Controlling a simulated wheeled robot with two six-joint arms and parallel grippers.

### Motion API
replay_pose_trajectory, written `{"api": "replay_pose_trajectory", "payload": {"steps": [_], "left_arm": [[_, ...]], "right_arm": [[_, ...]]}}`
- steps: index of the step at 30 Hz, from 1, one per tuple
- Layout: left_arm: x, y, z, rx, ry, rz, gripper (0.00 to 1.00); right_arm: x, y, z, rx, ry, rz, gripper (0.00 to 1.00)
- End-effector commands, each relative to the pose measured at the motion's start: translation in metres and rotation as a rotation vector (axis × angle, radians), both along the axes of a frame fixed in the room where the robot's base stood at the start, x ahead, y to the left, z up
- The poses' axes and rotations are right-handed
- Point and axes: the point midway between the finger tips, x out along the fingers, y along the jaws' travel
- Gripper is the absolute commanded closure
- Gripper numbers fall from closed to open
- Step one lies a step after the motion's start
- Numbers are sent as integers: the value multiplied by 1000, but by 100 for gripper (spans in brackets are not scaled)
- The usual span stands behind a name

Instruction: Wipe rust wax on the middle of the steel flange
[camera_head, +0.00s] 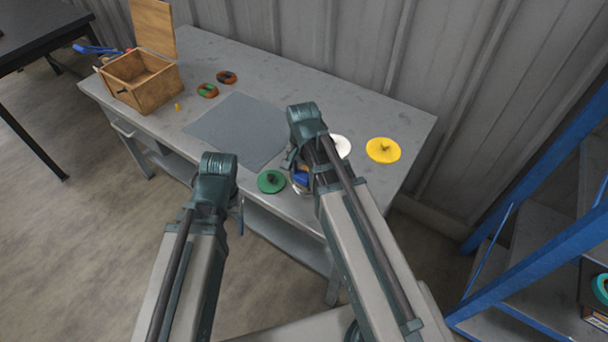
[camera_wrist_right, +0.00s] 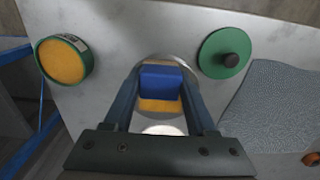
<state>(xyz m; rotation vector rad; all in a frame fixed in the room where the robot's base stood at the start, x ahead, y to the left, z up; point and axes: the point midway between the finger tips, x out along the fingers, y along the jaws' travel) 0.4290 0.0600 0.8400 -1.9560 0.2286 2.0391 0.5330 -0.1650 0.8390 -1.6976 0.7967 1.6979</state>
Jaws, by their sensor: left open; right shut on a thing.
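My right gripper (camera_wrist_right: 161,82) is shut on a blue block with a yellow-orange layer (camera_wrist_right: 161,78), seen between its fingers in the right wrist view. The blue block also shows in the head view (camera_head: 301,176). A round silver disc that looks like the steel flange (camera_wrist_right: 186,68) lies behind the block, mostly hidden by it and the fingers. Whether the block touches the disc I cannot tell. A round green-rimmed tin with an orange-yellow top (camera_wrist_right: 61,61) stands at upper left in the wrist view. My left gripper (camera_head: 239,214) is open, largely hidden by its arm, near the table's front edge.
A green disc with a dark knob (camera_head: 271,181), a white disc (camera_head: 342,146) and a yellow disc (camera_head: 383,150) stand around the right gripper. A grey mat (camera_head: 238,128) lies mid-table. Blue shelving is right.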

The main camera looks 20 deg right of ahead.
Motion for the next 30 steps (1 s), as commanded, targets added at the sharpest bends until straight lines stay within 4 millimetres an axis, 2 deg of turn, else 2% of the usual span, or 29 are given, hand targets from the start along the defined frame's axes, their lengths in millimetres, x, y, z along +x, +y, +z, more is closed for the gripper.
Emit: {"api": "replay_pose_trajectory", "payload": {"steps": [5, 18, 30], "left_arm": [[0, 0, 0, 0, 0, 0, 39], [0, 0, 2, 0, 0, 0, 39], [0, 0, 1, 0, 0, 0, 39]], "right_arm": [[3, -3, 0, -1, 0, -1, 95], [24, -29, 2, -1, 0, -1, 95], [31, -37, 1, -1, 0, -2, 95]]}}
